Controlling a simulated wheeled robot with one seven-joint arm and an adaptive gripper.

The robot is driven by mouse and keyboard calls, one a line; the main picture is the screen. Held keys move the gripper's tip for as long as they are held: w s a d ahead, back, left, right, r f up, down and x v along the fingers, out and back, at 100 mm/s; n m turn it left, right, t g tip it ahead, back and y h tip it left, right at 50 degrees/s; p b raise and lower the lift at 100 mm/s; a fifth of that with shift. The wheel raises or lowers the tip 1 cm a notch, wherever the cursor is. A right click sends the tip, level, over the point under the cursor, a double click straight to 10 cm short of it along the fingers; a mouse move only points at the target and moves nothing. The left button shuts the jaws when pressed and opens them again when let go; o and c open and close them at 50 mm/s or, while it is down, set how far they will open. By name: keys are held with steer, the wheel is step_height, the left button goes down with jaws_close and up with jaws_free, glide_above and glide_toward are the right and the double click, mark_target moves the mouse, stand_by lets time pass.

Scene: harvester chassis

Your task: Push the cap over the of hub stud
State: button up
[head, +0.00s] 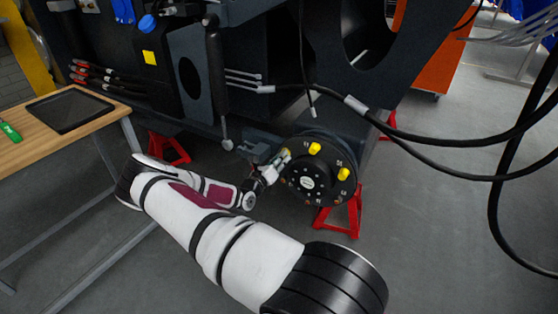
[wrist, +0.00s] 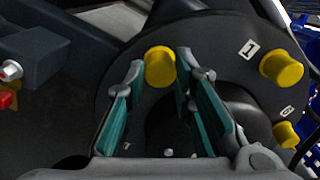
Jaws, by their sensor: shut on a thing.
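The black round hub (head: 322,186) faces me on the side of the chassis, with numbered labels around its rim. My gripper (head: 283,158) is at its upper left edge. In the wrist view, the fingers are shut on a yellow cap (wrist: 160,66), which sits between the fingertips against the hub face. The stud under this cap is hidden, and I cannot tell how deep the cap sits. Two other yellow caps, an upper one (head: 315,148) and a right one (head: 343,174), are on the hub; they also show in the wrist view (wrist: 281,67) and (wrist: 286,134).
Red stands (head: 352,210) are under the chassis by the hub. Black cables (head: 400,125) hang across to the right. A wooden table (head: 40,145) with a black tray (head: 68,109) is at left.

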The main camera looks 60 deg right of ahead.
steer(key=shift+d, duration=0.1)
steer(key=o, duration=0.9)
steer(key=a+p, duration=0.1)
steer(key=a, duration=0.4)
steer(key=shift+s+p, duration=0.2)
steer(key=shift+p, duration=0.2)
steer(key=shift+a, duration=0.1)
steer(key=a, duration=0.8)
steer(key=s+a, duration=0.1)
steer(key=a, duration=0.2)
steer(key=shift+a, duration=0.4)
